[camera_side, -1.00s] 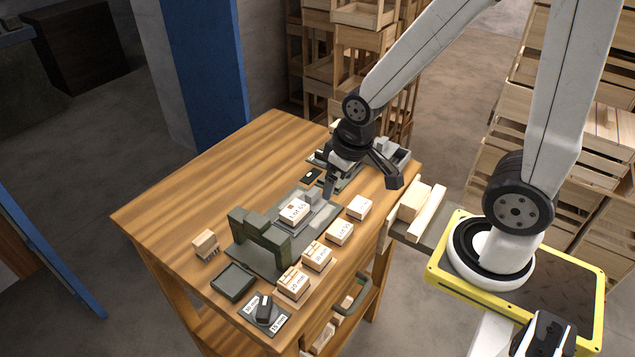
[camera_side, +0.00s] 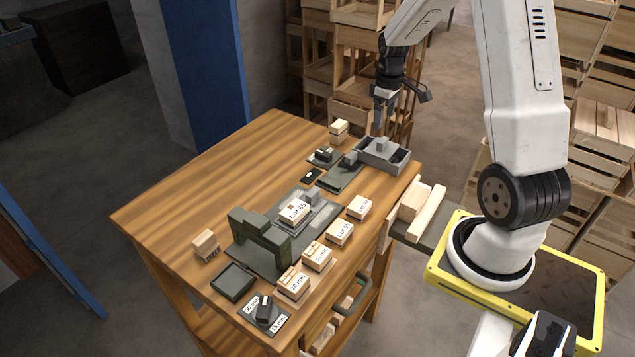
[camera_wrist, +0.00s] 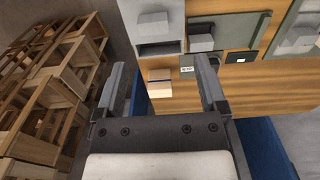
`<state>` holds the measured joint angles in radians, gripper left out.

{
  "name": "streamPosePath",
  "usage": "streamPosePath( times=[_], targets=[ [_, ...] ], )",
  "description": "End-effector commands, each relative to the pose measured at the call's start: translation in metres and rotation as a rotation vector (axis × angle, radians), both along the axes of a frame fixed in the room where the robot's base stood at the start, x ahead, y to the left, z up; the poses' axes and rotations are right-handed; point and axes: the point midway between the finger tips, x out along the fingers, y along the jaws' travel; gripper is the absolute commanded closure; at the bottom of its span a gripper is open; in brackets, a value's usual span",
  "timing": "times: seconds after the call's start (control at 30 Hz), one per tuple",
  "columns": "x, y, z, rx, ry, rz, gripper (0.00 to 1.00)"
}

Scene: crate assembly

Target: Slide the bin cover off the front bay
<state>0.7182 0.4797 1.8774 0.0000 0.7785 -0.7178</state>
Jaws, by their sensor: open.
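The grey bin (camera_side: 401,168) stands at the table's far right corner. Its flat grey cover with a raised block-like knob (camera_side: 382,144) lies over part of the top, and a dark open part shows beside the cover. The wrist view shows the knob (camera_wrist: 152,21) at the top and a dark opening (camera_wrist: 160,48) below it. My gripper (camera_side: 402,115) is open and empty, above the bin in the side view, one finger overlapping the bin's far edge in the picture. Its two fingers also show spread apart in the wrist view (camera_wrist: 163,62); nothing is between their tips.
A green plate (camera_side: 340,174) with a grey block lies beside the bin. A pale wooden block (camera_side: 339,131) stands at the far edge. A dark green arch (camera_side: 262,236), several labelled blocks and a small tray (camera_side: 233,281) fill the near half. The table's left side is clear.

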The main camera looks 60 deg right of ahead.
Motion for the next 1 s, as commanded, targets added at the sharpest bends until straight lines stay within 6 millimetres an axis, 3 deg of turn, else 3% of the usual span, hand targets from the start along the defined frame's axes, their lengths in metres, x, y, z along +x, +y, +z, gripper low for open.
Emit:
streamPosePath(
  times=[0.1, 0.47, 1.0],
  targets=[
    [-0.003, -0.009, -0.001, 0.004, 0.005, 0.000, 0.09],
    [-0.003, -0.009, -0.009, 0.005, 0.006, 0.001, 0.09],
    [-0.003, -0.008, -0.067, 0.006, 0.007, 0.001, 0.09]
  ],
)
